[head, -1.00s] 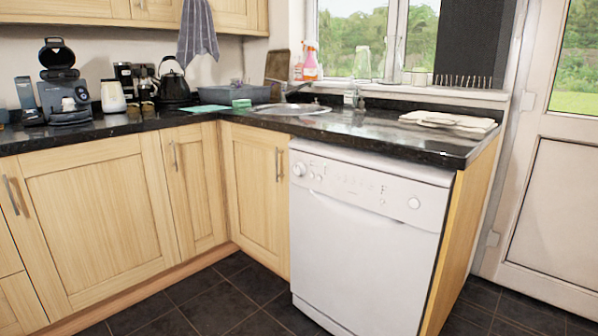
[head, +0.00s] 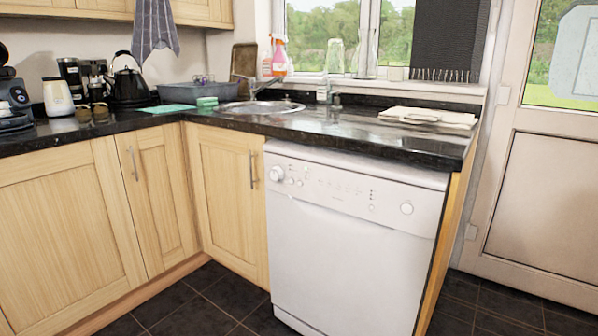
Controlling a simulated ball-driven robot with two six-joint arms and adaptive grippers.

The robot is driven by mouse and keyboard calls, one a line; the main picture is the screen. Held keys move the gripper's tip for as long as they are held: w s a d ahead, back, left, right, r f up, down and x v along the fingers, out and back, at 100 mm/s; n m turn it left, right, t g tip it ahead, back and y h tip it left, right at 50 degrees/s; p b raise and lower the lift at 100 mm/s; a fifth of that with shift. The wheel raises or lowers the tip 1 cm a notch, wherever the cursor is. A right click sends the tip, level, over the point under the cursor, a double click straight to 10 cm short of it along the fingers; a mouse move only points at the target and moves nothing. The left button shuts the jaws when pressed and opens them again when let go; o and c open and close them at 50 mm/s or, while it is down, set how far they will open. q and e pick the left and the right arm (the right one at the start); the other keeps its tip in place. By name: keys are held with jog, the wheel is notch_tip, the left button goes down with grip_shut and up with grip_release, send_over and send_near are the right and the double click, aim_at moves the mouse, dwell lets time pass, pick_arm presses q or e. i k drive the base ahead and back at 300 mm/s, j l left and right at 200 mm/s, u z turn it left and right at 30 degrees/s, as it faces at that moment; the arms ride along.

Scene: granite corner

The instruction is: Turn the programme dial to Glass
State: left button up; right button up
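A white dishwasher (head: 350,240) stands under the black granite worktop, its door shut. Its control panel runs along the top front. The programme dial (head: 277,173) is the larger round knob at the panel's left end, with small round knobs or buttons just right of it. Another round button (head: 406,208) sits at the panel's right end. The printed labels are too small to read, so I cannot tell where the dial points. Neither of my grippers is in the head view.
The dark tiled floor (head: 200,308) in front is clear. Wooden cupboards (head: 70,215) stand left of the dishwasher, and a white door (head: 540,190) is at the right. A sink (head: 258,107) and folded cloth (head: 428,117) are on the worktop above.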

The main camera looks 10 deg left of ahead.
aim_at(277, 174)
jog(key=i+j+z, duration=0.1)
jog(key=j, duration=0.25)
jog(key=i+j, duration=0.2)
jog(key=j, duration=0.15)
jog(key=i+j+z, duration=0.15)
jog(key=j, duration=0.2)
jog(key=i+j+z, duration=0.1)
jog(key=j, duration=0.25)
jog(key=i+j, duration=0.2)
jog(key=j, duration=0.2)
jog(key=i+j+z, duration=0.15)
jog(key=j, duration=0.2)
